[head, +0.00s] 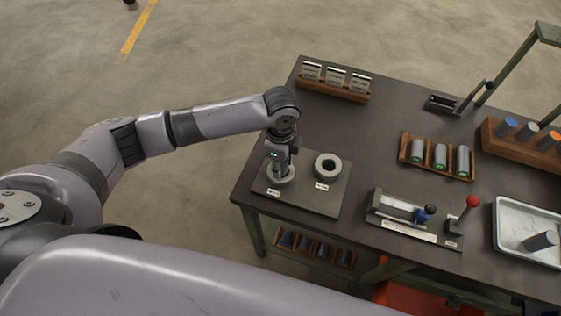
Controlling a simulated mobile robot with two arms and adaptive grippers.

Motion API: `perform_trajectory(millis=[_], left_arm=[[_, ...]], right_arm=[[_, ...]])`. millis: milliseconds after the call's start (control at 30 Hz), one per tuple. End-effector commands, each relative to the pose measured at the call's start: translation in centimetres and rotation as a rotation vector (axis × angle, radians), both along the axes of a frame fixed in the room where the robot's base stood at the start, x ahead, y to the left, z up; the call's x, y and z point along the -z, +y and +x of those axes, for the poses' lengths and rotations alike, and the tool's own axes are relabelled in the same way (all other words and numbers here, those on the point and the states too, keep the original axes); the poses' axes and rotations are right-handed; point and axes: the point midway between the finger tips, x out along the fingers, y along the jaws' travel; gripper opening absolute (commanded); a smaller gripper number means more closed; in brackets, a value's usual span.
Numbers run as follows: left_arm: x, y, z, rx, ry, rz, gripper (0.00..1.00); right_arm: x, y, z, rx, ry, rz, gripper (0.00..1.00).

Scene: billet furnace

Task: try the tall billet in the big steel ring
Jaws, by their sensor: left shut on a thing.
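My left gripper (281,163) points down over the left steel ring (283,180) on the dark plate (310,200) at the table's near left corner. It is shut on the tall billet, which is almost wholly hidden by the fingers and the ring. The gripper's tips are at the ring's opening; how deep the billet sits cannot be told. A second steel ring (327,167) stands to the right on the same plate, with its hole empty. Each ring has a small white label in front, too small to read. My right gripper is out of view.
A wooden rack with several billets (439,155) stands mid-table. A slide gauge (400,213) and a red-knobbed lever (472,203) lie near the front edge. A white tray (510,214) with a grey billet (541,241) is at right. Another rack (335,89) is at the back left.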

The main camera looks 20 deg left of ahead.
Motion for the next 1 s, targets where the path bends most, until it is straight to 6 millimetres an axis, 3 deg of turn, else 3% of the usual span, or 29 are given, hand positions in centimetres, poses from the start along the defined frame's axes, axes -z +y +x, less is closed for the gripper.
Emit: perform_trajectory(millis=[1000], left_arm=[[0.44,-0.04,0.15,-0.001,-0.004,-0.002,0.00]], right_arm=[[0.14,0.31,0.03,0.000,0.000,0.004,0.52]])
